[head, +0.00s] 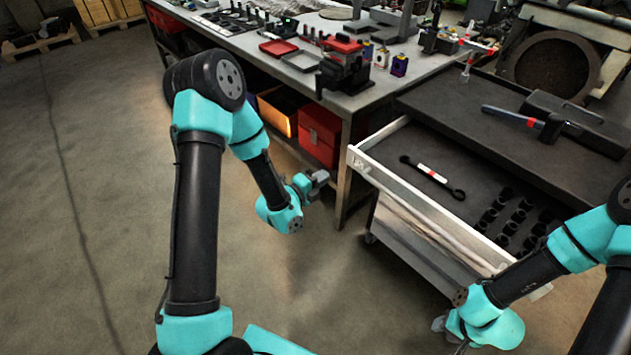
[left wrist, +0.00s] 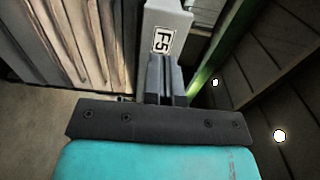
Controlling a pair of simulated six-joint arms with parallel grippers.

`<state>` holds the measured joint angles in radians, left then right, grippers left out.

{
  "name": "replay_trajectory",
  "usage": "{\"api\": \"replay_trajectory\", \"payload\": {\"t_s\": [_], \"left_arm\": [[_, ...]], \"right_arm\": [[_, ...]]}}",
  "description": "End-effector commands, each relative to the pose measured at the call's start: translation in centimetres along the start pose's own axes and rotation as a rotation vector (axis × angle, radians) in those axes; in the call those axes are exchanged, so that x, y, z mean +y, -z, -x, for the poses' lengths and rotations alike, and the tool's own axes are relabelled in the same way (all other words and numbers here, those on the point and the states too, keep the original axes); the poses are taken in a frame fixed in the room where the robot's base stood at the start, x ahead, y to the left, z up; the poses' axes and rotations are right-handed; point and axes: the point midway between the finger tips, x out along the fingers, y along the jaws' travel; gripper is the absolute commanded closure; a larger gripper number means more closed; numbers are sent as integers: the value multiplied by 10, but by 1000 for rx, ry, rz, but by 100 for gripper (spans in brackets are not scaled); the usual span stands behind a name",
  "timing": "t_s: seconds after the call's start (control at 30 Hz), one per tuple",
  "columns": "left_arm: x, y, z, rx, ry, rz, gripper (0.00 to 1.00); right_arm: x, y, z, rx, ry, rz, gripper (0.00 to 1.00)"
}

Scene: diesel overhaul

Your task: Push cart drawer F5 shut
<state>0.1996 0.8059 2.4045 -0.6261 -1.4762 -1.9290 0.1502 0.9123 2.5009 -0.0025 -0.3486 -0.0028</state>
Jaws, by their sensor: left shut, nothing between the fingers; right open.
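Cart drawer F5 (head: 420,205) stands pulled out of the dark cart, its pale front facing me in the head view. The left wrist view shows the drawer's F5 label (left wrist: 162,40) on the end of its pale front. My left gripper (head: 320,178) is shut and empty, left of that end in the head view. In the left wrist view its closed fingers (left wrist: 166,75) point at the drawer end just below the label; I cannot tell whether they touch. My right gripper (head: 439,324) is low in front of the drawer's right part, open, mostly hidden by its wrist.
A wrench (head: 432,178) and several black sockets (head: 510,215) lie in the drawer. A hammer (head: 515,115) and a black case (head: 575,125) lie on the cart top (head: 440,100). The workbench (head: 345,100) stands behind and left. Floor in front is clear.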

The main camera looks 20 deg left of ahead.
Motion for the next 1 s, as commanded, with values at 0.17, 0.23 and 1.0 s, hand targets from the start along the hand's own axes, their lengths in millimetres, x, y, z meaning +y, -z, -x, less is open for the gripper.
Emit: {"api": "replay_trajectory", "payload": {"t_s": [0.17, 0.23, 1.0], "left_arm": [[0, 1, -32, 2, 1, -1, 100], [0, 1, -44, 2, 1, -2, 100], [0, 0, -94, 0, -1, 1, 100]], "right_arm": [[0, 0, 0, 0, 0, 0, 57], [0, 0, 0, 0, 0, 0, 57], [0, 0, 0, 0, 0, 0, 57]]}}
